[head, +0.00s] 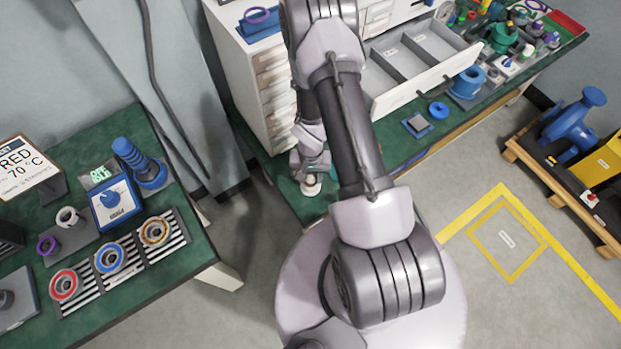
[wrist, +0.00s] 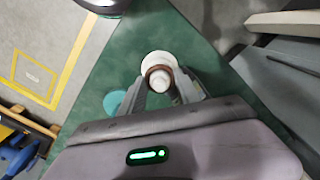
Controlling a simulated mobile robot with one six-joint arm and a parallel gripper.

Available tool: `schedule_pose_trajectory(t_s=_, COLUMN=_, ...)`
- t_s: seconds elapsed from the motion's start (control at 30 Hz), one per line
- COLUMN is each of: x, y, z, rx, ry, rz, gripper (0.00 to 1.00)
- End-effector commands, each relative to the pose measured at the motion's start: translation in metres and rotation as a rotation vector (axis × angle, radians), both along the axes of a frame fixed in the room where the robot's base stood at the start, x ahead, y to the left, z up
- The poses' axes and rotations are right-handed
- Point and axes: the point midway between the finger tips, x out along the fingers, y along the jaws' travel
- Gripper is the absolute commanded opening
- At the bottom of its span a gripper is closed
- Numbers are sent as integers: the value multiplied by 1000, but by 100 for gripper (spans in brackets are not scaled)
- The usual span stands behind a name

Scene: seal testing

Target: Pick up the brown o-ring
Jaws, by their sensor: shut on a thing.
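The brown o-ring (wrist: 160,74) shows in the wrist view between the fingertips of my gripper (wrist: 163,84). My gripper is shut on it. A white round piece (wrist: 158,59) is right at the ring; I cannot tell whether the ring is around it or only in front of it. In the head view my gripper (head: 312,176) is low over the green bench top beside the white drawer cabinet, with the white piece (head: 311,188) just below. The o-ring itself cannot be made out there.
An open drawer (head: 425,62) juts from the cabinet (head: 262,82) right of my arm. A teal disc (wrist: 114,102) lies near my gripper. The left table (head: 190,262) holds red, blue and tan rings on striped stands.

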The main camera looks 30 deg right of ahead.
Motion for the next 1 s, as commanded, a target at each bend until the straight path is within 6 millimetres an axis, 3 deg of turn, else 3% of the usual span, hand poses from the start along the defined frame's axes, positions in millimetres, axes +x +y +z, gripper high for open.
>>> schedule_pose_trajectory(t_s=0.17, x=0, y=0, z=8, rx=0, ry=0, rz=1, gripper=0)
schedule_pose_trajectory(t_s=0.27, x=0, y=0, z=26, rx=0, ry=0, rz=0, gripper=0)
schedule_pose_trajectory(t_s=0.7, x=0, y=0, z=159, rx=0, ry=0, rz=0, gripper=0)
schedule_pose_trajectory(t_s=1.0, x=0, y=0, z=191, rx=0, ry=0, rz=0, gripper=0)
